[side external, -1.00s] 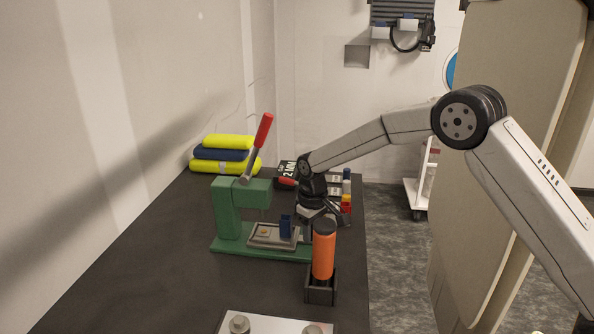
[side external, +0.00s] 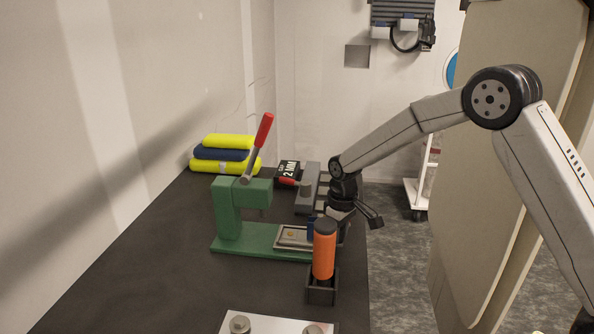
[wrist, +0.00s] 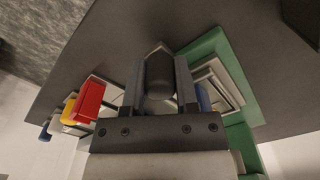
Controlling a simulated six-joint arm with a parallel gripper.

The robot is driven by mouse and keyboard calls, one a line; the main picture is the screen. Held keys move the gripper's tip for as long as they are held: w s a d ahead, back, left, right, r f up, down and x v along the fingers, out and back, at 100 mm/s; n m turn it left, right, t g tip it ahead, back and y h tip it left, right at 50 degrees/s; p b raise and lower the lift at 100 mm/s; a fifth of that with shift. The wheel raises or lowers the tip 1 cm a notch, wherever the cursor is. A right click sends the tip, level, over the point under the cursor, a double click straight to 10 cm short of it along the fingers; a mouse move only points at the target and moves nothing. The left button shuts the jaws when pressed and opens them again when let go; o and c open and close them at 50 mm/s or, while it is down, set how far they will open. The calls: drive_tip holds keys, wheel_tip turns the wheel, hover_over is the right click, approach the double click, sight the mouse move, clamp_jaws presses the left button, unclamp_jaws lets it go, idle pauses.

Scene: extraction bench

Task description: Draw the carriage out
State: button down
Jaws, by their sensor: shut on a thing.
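The carriage (side external: 282,246) is a pale, tray-like slide on the base of a green press (side external: 228,212).
An orange cylinder (side external: 323,258) stands in a dark holder (side external: 320,291) in front of my gripper. The press has a raised red-handled lever (side external: 262,132). In the wrist view, a red block (wrist: 90,101) lies left of my fingers. The bench's front left is clear.

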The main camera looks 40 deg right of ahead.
drive_tip(key=shift+s+d, duration=0.15)
drive_tip(key=shift+d, duration=0.05)
drive_tip(key=shift+c, duration=2.1)
unclamp_jaws()
drive_tip(key=shift+o, duration=0.3)
drive_tip(key=shift+r, duration=0.15)
drive_tip(key=shift+r, duration=3.8)
drive_tip(key=shift+s, duration=0.1)
drive_tip(key=s+f+m+t, duration=0.1)
drive_tip(key=s+f, duration=0.1)
drive_tip(key=s, duration=0.8)
drive_tip(key=s+a+f+m+t, duration=0.1)
drive_tip(key=s+f, duration=0.1)
drive_tip(key=s, duration=0.9)
drive_tip(key=shift+a+f+t, duration=0.2)
drive_tip(key=shift+f+t, duration=0.1)
drive_tip(key=shift+f, duration=0.1)
